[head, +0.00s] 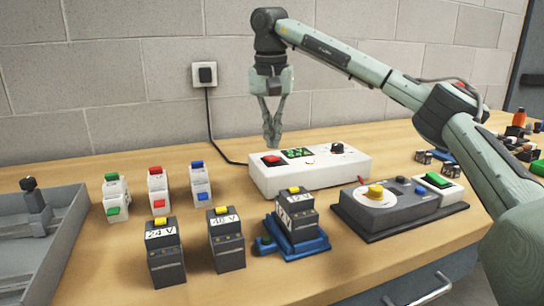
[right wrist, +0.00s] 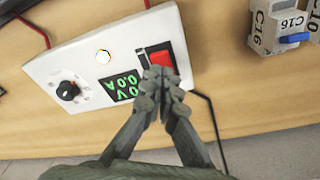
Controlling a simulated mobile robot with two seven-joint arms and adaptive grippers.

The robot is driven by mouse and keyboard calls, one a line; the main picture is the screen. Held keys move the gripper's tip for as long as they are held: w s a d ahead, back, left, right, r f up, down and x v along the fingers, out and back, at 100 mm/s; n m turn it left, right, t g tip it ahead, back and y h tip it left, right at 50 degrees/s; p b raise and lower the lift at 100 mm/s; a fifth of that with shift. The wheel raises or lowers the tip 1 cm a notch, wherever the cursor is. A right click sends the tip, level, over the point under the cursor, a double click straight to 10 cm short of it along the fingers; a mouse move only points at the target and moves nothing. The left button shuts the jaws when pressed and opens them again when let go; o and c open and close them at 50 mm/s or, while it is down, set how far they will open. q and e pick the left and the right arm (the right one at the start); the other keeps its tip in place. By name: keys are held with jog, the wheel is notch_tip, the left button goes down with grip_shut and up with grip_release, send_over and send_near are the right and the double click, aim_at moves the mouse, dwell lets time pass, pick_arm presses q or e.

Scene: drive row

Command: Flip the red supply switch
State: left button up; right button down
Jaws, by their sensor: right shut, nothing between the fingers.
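The red supply switch (head: 272,159) sits at the left end of the top of a white power supply box (head: 318,176). In the right wrist view the red switch (right wrist: 161,61) is partly covered by my fingertips. My right gripper (head: 272,145) is shut and empty, pointing down just above the switch; it also shows in the right wrist view (right wrist: 164,78). I cannot tell whether the tips touch the switch. The green display (right wrist: 122,87) beside the switch is lit and seems to show zeros. My left gripper is not in view.
Small breakers, one red-tipped (head: 157,192), stand left of the box. Dark labelled blocks (head: 165,252) stand in front, one on a blue holder (head: 300,246). A grey device with a yellow knob (head: 385,212) is front right. A grey tray (head: 62,240) is far left.

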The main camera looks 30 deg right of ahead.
aim_at(273, 157)
jog(key=shift+f+b, duration=0.45)
jog(key=shift+f, duration=0.95)
dwell(0.6)
notch_tip(273, 157, up, 3)
jog(key=p, duration=0.3)
jog(key=shift+r+p, duration=0.4)
jog(key=shift+r, duration=1.7)
